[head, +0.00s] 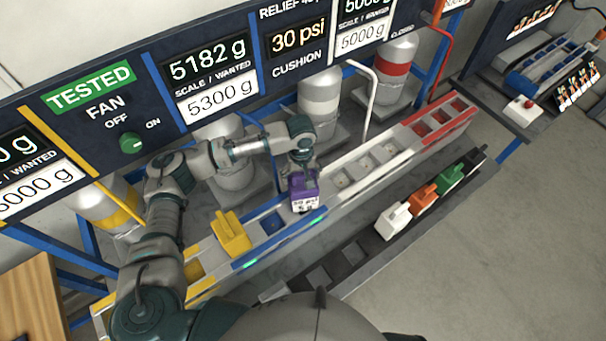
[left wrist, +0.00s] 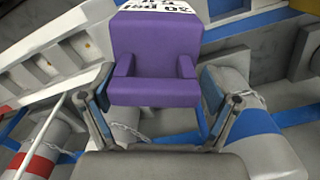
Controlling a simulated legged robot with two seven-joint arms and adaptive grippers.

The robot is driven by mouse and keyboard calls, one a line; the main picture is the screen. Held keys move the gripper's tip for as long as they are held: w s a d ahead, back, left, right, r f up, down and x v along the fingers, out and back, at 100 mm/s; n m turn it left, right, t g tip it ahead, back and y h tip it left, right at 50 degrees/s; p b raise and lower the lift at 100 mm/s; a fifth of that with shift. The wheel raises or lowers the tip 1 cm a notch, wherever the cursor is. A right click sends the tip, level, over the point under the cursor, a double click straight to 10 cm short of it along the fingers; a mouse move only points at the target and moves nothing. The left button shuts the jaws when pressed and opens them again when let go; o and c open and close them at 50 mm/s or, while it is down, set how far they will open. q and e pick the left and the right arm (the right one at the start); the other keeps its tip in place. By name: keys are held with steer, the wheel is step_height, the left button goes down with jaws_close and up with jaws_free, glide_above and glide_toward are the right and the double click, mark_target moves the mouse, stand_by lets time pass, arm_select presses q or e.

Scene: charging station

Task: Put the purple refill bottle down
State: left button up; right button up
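The purple refill bottle (head: 304,192) is at the blue section (head: 272,240) of the long rack, near where the white section begins. Its white label reads 30 psi. I cannot tell whether its base rests in a slot. My left gripper (head: 302,170) is above it. In the left wrist view the purple bottle (left wrist: 155,75) sits between the fingers of my left gripper (left wrist: 156,88), whose pads lie against its two sides. My right gripper is not in view.
A yellow bottle (head: 230,233) stands to the left on the rack. White (head: 393,220), orange (head: 423,197) and green (head: 450,178) bottles stand on the dark front rack. A white bent pipe (head: 370,90) rises behind. Cylinders stand below the display panel (head: 215,75). The floor at right is clear.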

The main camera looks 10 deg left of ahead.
arm_select(q)
steer(key=shift+d, duration=0.4)
steer(key=shift+d+r, duration=0.2)
steer(key=shift+r, duration=0.2)
step_height(320, 180, up, 5)
steer(key=shift+d+b, duration=0.15)
steer(key=shift+b, duration=0.25)
steer(key=r, duration=0.2)
steer(key=a+r, duration=0.1)
steer(key=r, duration=0.2)
steer(key=shift+r, duration=0.65)
steer(key=shift+d, duration=0.35)
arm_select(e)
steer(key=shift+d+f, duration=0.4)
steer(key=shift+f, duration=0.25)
